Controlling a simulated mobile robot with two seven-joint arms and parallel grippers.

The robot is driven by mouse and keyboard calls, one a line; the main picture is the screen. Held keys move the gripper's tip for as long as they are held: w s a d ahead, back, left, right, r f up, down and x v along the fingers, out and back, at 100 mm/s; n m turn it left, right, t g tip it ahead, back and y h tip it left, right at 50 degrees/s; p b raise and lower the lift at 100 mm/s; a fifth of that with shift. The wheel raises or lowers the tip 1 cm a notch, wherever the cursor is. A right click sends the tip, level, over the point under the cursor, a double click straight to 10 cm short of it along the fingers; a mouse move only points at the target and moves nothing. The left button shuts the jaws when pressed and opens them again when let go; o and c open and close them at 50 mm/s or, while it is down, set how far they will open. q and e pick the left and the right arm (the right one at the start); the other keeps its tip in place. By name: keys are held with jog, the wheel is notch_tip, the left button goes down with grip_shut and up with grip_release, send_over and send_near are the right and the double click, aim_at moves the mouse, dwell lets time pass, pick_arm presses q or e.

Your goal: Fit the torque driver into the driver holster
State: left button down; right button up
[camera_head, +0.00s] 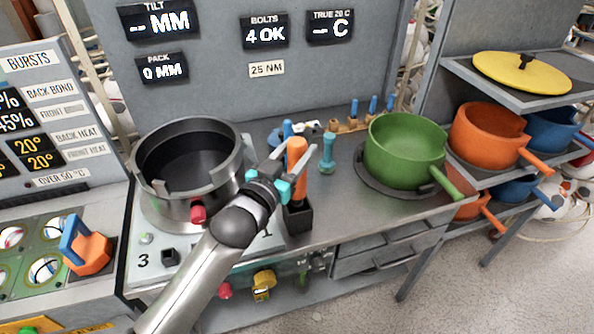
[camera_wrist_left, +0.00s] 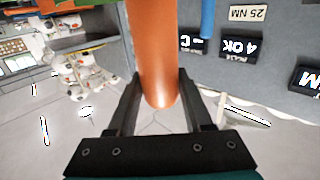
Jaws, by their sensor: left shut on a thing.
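The torque driver, with its orange handle (camera_head: 297,157), stands about upright in my left gripper (camera_head: 274,186). In the left wrist view the orange handle (camera_wrist_left: 158,60) runs between the two dark fingers (camera_wrist_left: 160,112). The black driver holster (camera_head: 298,219) stands on the bench, directly below the driver in the head view. The driver's lower end is hidden by the gripper and holster, so I cannot tell how deep it sits. My right gripper is not in view.
A large steel pot-like vessel (camera_head: 158,194) is left of the holster. A teal tool (camera_head: 327,155) stands close behind it to the right. A green pan (camera_head: 400,140) sits on the bench further right. Several blue-handled tools (camera_head: 373,106) stand in a rack behind.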

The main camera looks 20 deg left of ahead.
pick_arm(q)
jog(key=shift+f+b, duration=0.4)
jog(key=shift+f, duration=1.85)
jog(key=shift+f, duration=0.15)
jog(key=shift+c, duration=1.5)
grip_release()
jog(key=shift+f, duration=0.1)
jog(key=s+a, duration=0.2)
jog(key=s, duration=1)
jog(key=shift+a, duration=0.15)
jog(key=shift+w, duration=0.1)
